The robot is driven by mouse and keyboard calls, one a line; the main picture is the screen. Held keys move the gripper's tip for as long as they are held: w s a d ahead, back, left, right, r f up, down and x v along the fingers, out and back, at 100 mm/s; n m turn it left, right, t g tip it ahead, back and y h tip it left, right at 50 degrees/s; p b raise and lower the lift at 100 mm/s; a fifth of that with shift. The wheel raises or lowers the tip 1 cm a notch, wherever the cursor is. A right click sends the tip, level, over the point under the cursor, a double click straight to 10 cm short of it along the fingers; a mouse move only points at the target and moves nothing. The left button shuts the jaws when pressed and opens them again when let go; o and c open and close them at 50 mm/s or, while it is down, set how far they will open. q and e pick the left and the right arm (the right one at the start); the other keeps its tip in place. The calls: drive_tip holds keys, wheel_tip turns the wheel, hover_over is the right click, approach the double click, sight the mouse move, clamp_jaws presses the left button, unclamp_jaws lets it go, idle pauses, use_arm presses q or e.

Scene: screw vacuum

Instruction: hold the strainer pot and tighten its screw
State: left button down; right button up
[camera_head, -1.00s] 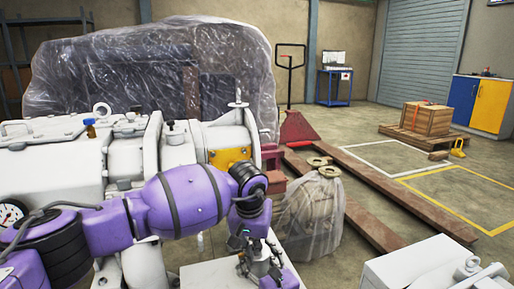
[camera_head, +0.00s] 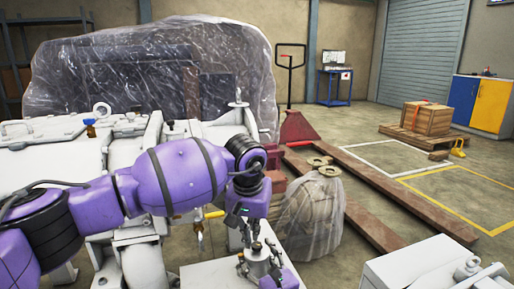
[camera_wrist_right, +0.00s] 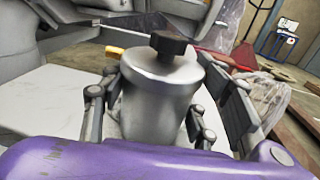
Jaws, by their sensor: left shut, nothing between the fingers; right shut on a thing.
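The strainer pot (camera_wrist_right: 158,98) is a grey metal cylinder with a dark screw knob (camera_wrist_right: 169,45) standing up from its lid. In the head view the pot (camera_head: 259,266) is small and low, near the white surface's right edge. My right gripper (camera_wrist_right: 155,112) is shut on the pot, a finger on each side; its purple wrist shows below the pot in the head view. My left gripper (camera_head: 249,238) points down just above the pot, shut and empty. Whether its fingertips touch the knob is unclear in the head view; in the right wrist view they do not show.
The white machine (camera_head: 60,157) fills the left side behind my left arm. A plastic-wrapped sack (camera_head: 311,214) stands right of the pot on the floor. A white box-like unit (camera_head: 410,268) is at the lower right. Open floor lies beyond.

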drive_tip(key=o, duration=1.7)
drive_tip(key=shift+c, duration=0.2)
drive_tip(key=shift+s, duration=0.1)
